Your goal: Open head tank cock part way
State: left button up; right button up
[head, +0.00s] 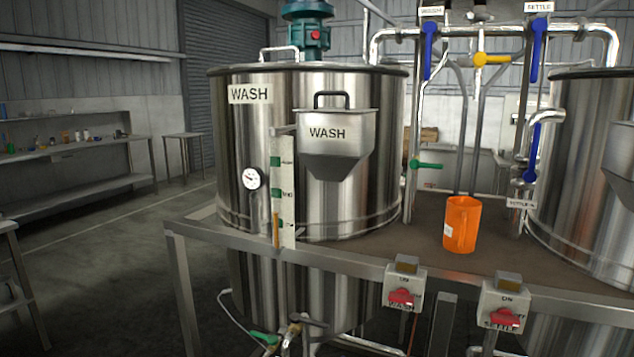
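No cock in view is labelled as the head tank's, so I cannot tell which one it is. On the pipework between the tanks, a yellow cock handle (492,59) lies level. A blue lever (428,50) hangs down under the upper WASH sign, and another blue lever (538,50) hangs down under the SETTLE sign. A lower blue lever (533,150) is on the right-hand pipe. A green lever (427,165) lies level on a lower pipe. Neither of my grippers is in view.
The steel WASH tank (235,150) stands left, with a hopper (335,140) on its front. A second tank (580,150) stands right. An orange jug (462,224) stands on the deck between them. Two switch boxes (404,288) (503,305) sit on the front rail.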

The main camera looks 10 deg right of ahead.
aim_at(479, 58)
jog(key=i+l+z, duration=0.1)
jog(key=z, duration=0.25)
jog(key=i+l+z, duration=0.15)
jog(key=z, duration=0.2)
jog(key=i+l+z, duration=0.15)
jog(key=z, duration=0.2)
jog(key=l+u, duration=0.2)
jog(key=k+j, duration=0.05)
